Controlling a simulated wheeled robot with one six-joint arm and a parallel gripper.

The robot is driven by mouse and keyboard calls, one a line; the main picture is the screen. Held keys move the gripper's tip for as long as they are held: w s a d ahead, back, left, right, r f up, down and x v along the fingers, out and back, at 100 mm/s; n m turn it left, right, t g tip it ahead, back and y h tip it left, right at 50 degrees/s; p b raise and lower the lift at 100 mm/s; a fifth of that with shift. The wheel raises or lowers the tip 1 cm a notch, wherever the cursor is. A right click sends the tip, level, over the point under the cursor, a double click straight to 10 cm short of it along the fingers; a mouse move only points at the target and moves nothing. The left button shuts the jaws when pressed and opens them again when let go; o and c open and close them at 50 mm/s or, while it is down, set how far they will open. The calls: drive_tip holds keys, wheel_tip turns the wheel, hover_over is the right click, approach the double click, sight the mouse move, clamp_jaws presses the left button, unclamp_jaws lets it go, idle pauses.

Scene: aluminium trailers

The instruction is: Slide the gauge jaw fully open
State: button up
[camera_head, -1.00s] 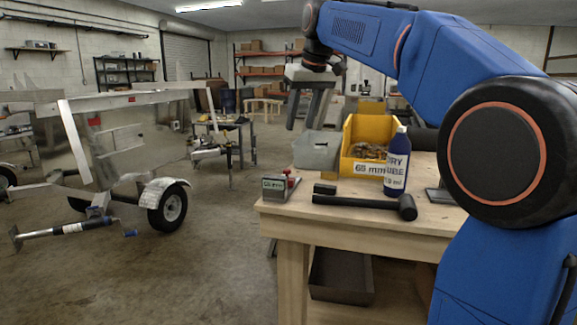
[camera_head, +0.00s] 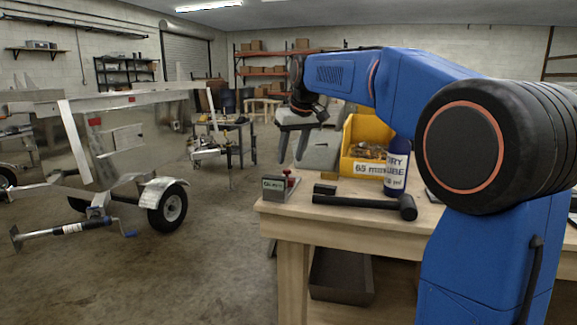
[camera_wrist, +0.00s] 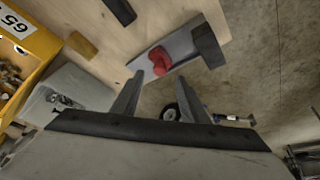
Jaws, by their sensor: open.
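The gauge (camera_head: 278,190) stands at the front left corner of the workbench. In the wrist view, the gauge (camera_wrist: 180,45) is a grey plate with a dark block (camera_wrist: 208,46) at one end and the red knob (camera_wrist: 160,61) near the other. I cannot tell how far its jaw is open. My gripper (camera_head: 291,160) is open and empty above the gauge; its fingers (camera_wrist: 160,80) point toward the red knob, apparently without touching it.
A yellow bin (camera_head: 366,140) of small parts, a grey container (camera_head: 318,152) and a blue lube bottle (camera_head: 397,168) stand behind. Floor is open left of the bench (camera_head: 350,235).

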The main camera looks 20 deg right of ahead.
sight(289, 170)
drive_tip(key=shift+x, duration=2.25)
